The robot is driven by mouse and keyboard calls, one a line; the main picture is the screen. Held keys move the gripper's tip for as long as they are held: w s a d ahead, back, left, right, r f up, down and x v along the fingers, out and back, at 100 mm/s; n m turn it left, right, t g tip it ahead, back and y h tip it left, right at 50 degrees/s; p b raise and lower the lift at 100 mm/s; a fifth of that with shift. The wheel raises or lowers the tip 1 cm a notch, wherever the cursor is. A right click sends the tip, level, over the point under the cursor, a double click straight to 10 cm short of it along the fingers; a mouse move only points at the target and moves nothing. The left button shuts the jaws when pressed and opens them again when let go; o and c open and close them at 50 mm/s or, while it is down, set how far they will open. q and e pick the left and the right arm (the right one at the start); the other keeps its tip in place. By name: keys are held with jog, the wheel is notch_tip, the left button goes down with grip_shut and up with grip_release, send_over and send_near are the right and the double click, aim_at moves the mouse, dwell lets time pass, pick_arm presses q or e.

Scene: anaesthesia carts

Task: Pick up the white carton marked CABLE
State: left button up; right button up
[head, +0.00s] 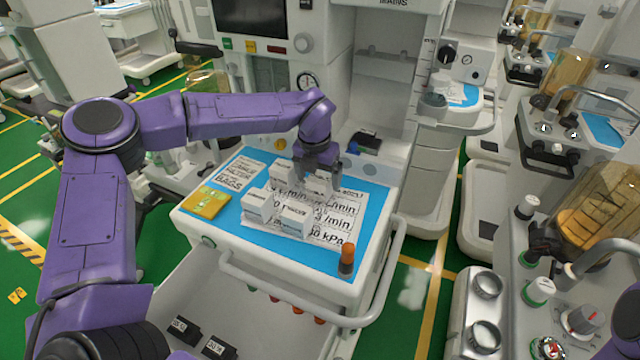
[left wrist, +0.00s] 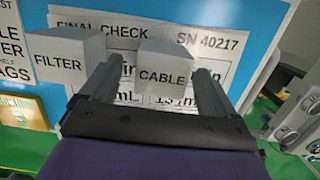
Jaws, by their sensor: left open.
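The white carton marked CABLE (left wrist: 165,78) stands on a printed sheet in the left wrist view, its label facing the camera. My left gripper (left wrist: 160,66) is open, with one finger on each side of this carton and gaps showing on both sides. In the head view my left gripper (head: 319,168) points down at the back white cartons; the one under it (head: 318,184) appears to be the CABLE carton, partly hidden by the fingers. A white carton marked FILTER (left wrist: 68,62) stands just left of the left finger.
Two more white cartons (head: 257,206) (head: 294,221) stand nearer on the blue cart top (head: 226,229). A yellow pack (head: 205,202) lies left, and an orange-and-black bottle (head: 346,262) stands at the front right. A rail (head: 290,312) runs along the cart's front.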

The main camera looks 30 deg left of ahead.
aim_at(320, 177)
pick_arm(q)
jog(key=f, duration=0.3)
jog(key=shift+w+d+f, duration=0.1)
jog(key=shift+w+f, duration=0.1)
jog(key=shift+w, duration=0.15)
jog(key=shift+r, duration=0.1)
jog(key=c, duration=1.1)
